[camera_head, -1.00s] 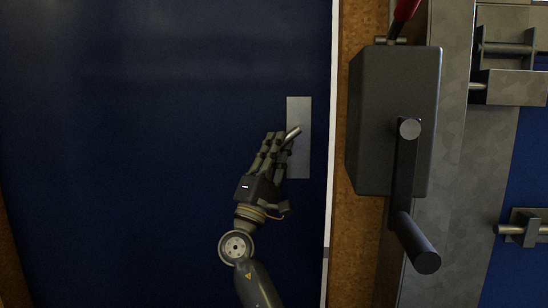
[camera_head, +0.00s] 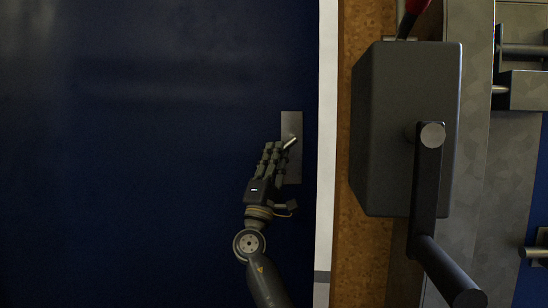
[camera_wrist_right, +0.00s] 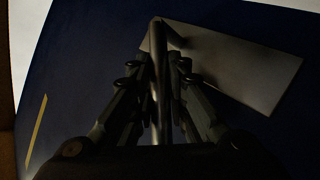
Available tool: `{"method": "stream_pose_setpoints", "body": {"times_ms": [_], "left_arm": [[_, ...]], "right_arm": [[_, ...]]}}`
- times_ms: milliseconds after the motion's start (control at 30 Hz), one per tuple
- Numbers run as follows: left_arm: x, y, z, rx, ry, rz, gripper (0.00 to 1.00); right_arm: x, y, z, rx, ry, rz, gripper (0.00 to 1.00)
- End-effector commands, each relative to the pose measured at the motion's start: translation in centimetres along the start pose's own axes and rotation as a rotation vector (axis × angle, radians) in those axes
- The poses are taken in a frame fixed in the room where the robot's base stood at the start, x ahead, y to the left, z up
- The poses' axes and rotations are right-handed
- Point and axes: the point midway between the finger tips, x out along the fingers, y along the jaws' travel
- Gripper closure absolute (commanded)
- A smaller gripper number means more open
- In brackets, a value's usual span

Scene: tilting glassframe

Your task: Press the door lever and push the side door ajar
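The dark blue door (camera_head: 130,150) fills the left of the head view and stands ajar, with a wide pale strip of frame (camera_head: 326,120) beside its right edge. A grey plate (camera_head: 292,172) near that edge carries the metal lever (camera_head: 290,143), which slants down to the left. My right gripper (camera_head: 272,155) is at the lever. In the right wrist view the lever (camera_wrist_right: 156,70) lies between the fingers, which close in on both its sides near the plate (camera_wrist_right: 240,70). The left gripper is not in view.
A large dark grey box (camera_head: 400,150) with a crank handle (camera_head: 430,190) stands right of the doorway, close to the brown frame post (camera_head: 362,240). Metal latch parts (camera_head: 522,90) are at the far right. The door face to the left is clear.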

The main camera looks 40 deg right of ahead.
Motion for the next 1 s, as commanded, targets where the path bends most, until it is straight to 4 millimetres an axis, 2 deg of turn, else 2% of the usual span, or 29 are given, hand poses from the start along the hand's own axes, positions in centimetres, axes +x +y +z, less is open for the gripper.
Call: {"method": "stream_pose_setpoints", "body": {"times_ms": [33,100,400,533,667,1000], "left_arm": [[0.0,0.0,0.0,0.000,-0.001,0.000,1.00],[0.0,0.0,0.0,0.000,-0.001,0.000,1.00],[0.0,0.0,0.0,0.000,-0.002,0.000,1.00],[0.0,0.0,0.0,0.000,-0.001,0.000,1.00],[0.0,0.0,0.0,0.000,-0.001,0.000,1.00],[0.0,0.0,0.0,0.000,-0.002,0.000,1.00]], "right_arm": [[-0.1,0.0,-0.2,0.001,0.005,0.001,0.76],[-0.1,0.0,-0.1,0.001,0.004,0.000,0.65],[-0.1,0.0,0.0,0.001,0.000,-0.001,0.65],[-0.9,-0.1,-0.1,0.000,0.002,-0.002,0.65],[-3.0,-0.1,-0.2,0.001,0.005,-0.002,0.65],[-9.9,0.1,-0.1,0.002,0.005,-0.001,0.65]]}}
